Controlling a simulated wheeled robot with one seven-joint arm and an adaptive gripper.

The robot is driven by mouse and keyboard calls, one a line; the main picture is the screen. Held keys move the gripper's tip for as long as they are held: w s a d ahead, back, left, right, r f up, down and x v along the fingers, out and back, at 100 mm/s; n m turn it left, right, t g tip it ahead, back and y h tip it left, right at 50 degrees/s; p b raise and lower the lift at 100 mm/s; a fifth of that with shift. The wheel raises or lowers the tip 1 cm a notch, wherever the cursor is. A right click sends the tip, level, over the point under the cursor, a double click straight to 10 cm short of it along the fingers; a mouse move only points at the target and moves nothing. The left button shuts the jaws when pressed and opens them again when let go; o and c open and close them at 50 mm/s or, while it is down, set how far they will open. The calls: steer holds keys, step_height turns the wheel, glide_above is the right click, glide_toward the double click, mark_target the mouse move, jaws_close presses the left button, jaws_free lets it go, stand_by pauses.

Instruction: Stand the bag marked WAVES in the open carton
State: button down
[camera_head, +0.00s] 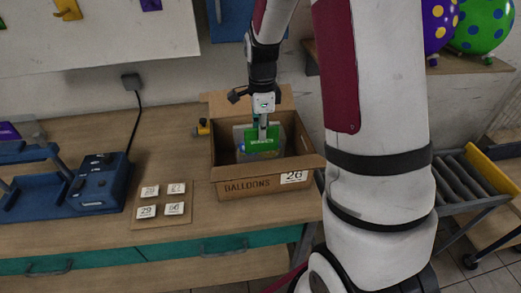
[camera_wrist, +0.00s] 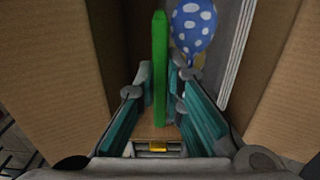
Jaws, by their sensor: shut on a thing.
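The open carton (camera_head: 240,188), marked BALLOONS with a 26 label, stands on the wooden bench with its flaps out. My gripper (camera_head: 263,132) reaches down into it from above, shut on a bag (camera_head: 262,142) with a green top; its print is too small to read surely. In the wrist view the bag (camera_wrist: 160,70) shows edge-on as an upright green strip between the fingers (camera_wrist: 160,85). Carton walls (camera_wrist: 60,70) rise on both sides. The bag's lower end is hidden, so I cannot tell whether it touches the carton floor.
A blue spotted balloon picture (camera_wrist: 193,25) shows beside the bag inside the carton. A board with several number cards (camera_head: 160,205) and a blue device (camera_head: 97,185) lie left of the carton. Dotted balloons (camera_head: 483,25) sit on a shelf at the upper right.

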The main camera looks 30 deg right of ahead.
mark_target(261, 151)
steer(key=shift+f+p, duration=0.4)
steer(key=shift+f, duration=2.75)
steer(key=c, duration=1.7)
jaws_free()
